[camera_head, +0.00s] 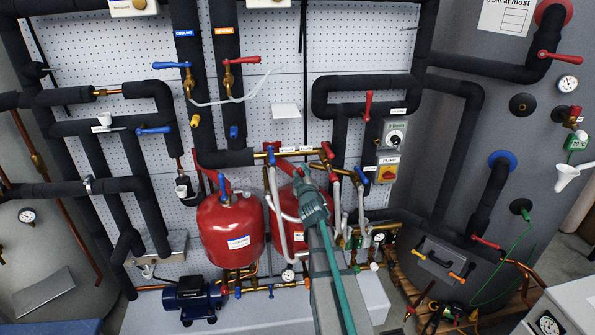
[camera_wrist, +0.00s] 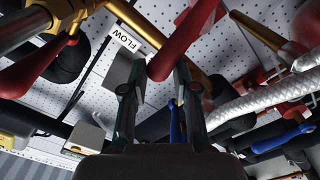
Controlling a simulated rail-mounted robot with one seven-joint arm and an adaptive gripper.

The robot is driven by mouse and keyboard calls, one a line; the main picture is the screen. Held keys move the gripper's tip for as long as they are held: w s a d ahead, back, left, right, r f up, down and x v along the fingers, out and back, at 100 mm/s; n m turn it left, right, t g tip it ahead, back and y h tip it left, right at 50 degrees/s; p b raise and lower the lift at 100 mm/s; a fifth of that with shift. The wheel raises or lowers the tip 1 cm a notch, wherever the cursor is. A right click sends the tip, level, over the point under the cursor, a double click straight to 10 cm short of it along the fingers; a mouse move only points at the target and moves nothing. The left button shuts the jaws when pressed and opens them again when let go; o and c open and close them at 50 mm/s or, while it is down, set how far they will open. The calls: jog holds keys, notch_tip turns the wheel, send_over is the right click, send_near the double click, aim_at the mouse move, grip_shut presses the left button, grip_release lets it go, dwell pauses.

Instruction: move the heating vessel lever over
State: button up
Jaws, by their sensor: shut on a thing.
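My gripper (camera_head: 306,185) is in front of the right red vessel (camera_head: 285,222), just below the brass pipe row. In the wrist view its two fingers (camera_wrist: 158,75) are closed around the end of a red lever (camera_wrist: 186,38), which slants up to the right. The same red lever (camera_head: 286,166) shows in the head view, partly covered by my gripper. My gripper hides much of the right vessel and its label. A left red vessel (camera_head: 230,230) with a white label stands beside it. I cannot read either vessel's label.
A blue lever (camera_head: 271,155) sits just left of the held lever, and other red levers (camera_head: 326,150) sit to the right. White braided hoses (camera_head: 337,205) hang close to my gripper. A pump switch box (camera_head: 387,170) is on the perforated wall. A blue pump (camera_head: 193,299) stands below.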

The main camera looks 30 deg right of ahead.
jog(key=shift+s+d+p, duration=0.2)
jog(key=shift+d+p, duration=0.3)
jog(key=shift+o, duration=0.2)
jog(key=shift+s+d+f, duration=0.1)
jog(key=shift+d, duration=0.1)
jog(key=o, duration=0.9)
jog(key=shift+a, duration=0.1)
